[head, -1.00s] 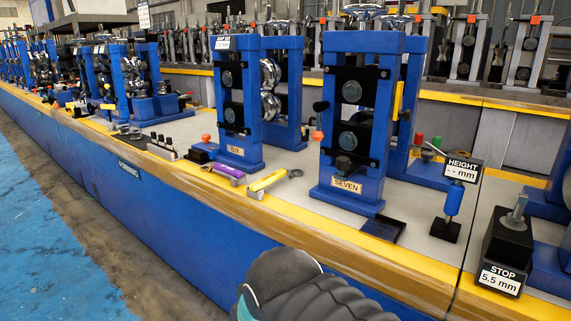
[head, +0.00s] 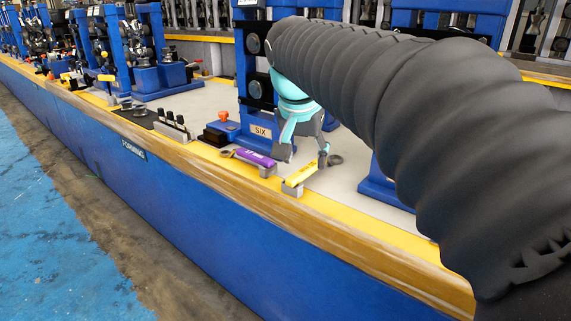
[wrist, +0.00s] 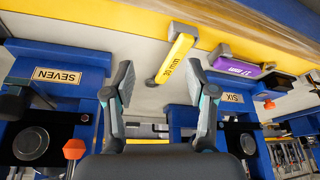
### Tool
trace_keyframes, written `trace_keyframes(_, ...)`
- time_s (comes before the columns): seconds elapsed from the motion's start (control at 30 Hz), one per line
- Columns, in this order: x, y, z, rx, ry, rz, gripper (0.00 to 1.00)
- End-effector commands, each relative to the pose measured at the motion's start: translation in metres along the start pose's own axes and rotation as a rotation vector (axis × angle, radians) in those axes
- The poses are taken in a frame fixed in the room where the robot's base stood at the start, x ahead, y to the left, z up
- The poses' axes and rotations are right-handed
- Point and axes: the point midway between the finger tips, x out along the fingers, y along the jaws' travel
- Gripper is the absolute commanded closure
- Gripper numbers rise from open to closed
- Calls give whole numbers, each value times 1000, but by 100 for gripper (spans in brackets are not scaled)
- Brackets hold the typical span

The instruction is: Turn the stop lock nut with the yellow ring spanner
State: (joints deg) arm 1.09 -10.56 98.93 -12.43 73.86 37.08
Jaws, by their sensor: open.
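The yellow ring spanner (head: 301,175) lies on a small grey rest near the bench's front edge. In the wrist view the yellow spanner (wrist: 175,58) is marked 30 mm and shows in the gap between the fingers. My gripper (head: 304,152) is open and empty, pointing down by the spanner, in front of the SIX stand. In the wrist view my gripper (wrist: 160,66) has its two fingers wide apart, with nothing between them held. The stop lock nut is not in view in either current frame.
A purple spanner (head: 255,158) lies close to the left of the yellow one, also in the wrist view (wrist: 236,66). The blue SIX stand (head: 262,131) rises behind, and the SEVEN stand (wrist: 58,77) is at left in the wrist view. A block with black knobs (head: 172,128) sits further left.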

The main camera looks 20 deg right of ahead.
Motion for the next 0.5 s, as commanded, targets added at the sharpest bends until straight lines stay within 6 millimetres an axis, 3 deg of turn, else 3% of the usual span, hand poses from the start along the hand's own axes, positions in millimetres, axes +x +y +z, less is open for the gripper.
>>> trace_keyframes(0.03, 3, -8, -19, 51, -2, 26, 44)
trace_keyframes(0.2, 3, -22, -63, 212, 6, 96, 44)
trace_keyframes(0.33, 4, -27, -81, 287, 13, 127, 44)
trace_keyframes(0.5, 12, -29, -88, 322, 16, 141, 44)
